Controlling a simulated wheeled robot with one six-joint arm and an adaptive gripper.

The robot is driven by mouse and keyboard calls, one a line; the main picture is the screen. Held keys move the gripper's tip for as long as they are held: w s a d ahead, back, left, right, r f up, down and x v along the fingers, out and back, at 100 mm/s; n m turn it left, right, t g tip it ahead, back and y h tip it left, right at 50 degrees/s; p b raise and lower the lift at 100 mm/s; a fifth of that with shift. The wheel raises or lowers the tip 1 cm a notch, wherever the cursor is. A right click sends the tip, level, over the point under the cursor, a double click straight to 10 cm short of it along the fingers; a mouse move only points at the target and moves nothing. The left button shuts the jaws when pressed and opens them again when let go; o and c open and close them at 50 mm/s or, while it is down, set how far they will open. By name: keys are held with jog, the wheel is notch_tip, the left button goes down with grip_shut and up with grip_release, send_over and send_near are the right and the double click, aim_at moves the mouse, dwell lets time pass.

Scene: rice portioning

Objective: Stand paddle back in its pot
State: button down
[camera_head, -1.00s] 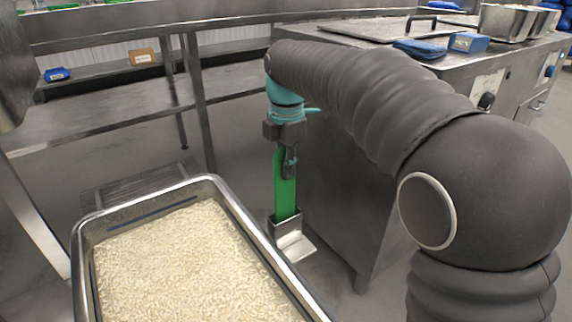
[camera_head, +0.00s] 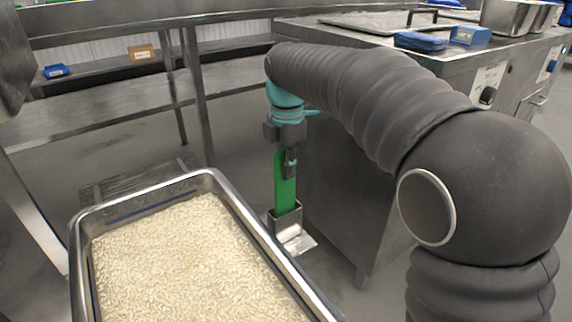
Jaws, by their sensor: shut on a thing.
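The green paddle (camera_head: 285,188) hangs upright below my gripper (camera_head: 290,160), which is shut on its upper part. The paddle's lower end is at the mouth of the small metal pot (camera_head: 287,226) and its bottom is hidden behind the pot's front wall. It looks to be inside the pot, but I cannot tell how deep. The pot is beside the right rim of the rice tray (camera_head: 232,204).
The metal tray full of rice fills the lower left. A steel cabinet (camera_head: 335,205) stands close behind and right of the pot. A steel shelf table (camera_head: 110,120) stands at the back left. Blue packs (camera_head: 420,41) lie on the cabinet top.

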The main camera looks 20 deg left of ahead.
jog(key=shift+f, duration=0.2)
jog(key=c, duration=1.1)
grip_release()
jog(key=shift+c, duration=0.2)
jog(key=shift+r, duration=0.1)
